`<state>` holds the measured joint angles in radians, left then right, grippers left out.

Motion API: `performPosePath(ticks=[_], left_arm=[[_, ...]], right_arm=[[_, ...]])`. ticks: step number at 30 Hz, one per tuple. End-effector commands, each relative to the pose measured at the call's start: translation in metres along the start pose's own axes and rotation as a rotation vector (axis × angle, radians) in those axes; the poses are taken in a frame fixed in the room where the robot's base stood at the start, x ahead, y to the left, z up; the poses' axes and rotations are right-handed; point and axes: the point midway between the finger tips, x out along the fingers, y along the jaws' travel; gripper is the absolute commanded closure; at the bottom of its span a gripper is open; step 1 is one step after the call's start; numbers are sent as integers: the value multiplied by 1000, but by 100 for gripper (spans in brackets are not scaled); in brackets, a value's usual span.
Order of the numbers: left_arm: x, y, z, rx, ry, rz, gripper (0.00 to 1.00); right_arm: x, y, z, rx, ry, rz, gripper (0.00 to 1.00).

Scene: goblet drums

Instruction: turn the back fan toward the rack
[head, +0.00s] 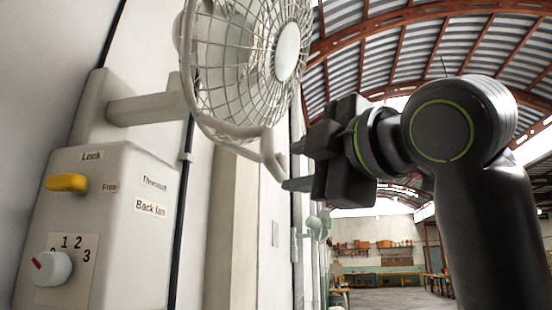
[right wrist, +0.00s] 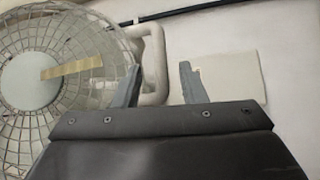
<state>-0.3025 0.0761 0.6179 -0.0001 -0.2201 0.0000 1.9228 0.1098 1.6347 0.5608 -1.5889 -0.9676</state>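The back fan (head: 245,70), a white wire-caged fan on a wall arm, fills the upper middle of the head view. Its cage also shows at left in the right wrist view (right wrist: 60,70). A pale loop handle (head: 269,158) sticks out from the cage's lower edge. My right gripper (head: 288,168) is open beside this handle. In the right wrist view, a bar of the handle (right wrist: 158,60) shows between the two fingers; I cannot tell whether they touch it. My left gripper is not in view. I cannot clearly identify the rack.
A box labelled "Back fan" (head: 120,235) carries a yellow lever (head: 66,182) near "Lock" and "Free" labels and a red-marked knob (head: 50,268). More fans (head: 315,228) hang farther along the wall. Shelving (head: 380,250) stands at the far wall. The floor (head: 395,298) between looks clear.

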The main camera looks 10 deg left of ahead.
Motion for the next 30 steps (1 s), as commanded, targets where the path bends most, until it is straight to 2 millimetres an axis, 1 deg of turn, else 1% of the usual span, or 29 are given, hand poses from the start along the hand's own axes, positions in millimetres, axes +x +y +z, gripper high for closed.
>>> performPosePath(ticks=[1,3,6,9,12,15,22,23,30], left_arm=[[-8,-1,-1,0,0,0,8],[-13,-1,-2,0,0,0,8],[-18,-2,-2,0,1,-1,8],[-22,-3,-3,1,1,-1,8],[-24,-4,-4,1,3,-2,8],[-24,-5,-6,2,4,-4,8],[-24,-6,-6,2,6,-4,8],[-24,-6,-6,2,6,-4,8],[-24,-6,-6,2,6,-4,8]], right_arm=[[12,2,-1,2,2,-6,62],[26,2,-1,3,1,-5,62],[42,2,-1,2,1,-4,62],[54,2,0,1,0,-2,62],[61,1,0,0,0,-1,62],[64,0,0,0,-1,-1,62],[64,0,0,0,0,0,62],[64,0,0,0,0,0,65],[64,0,0,0,0,0,96]])
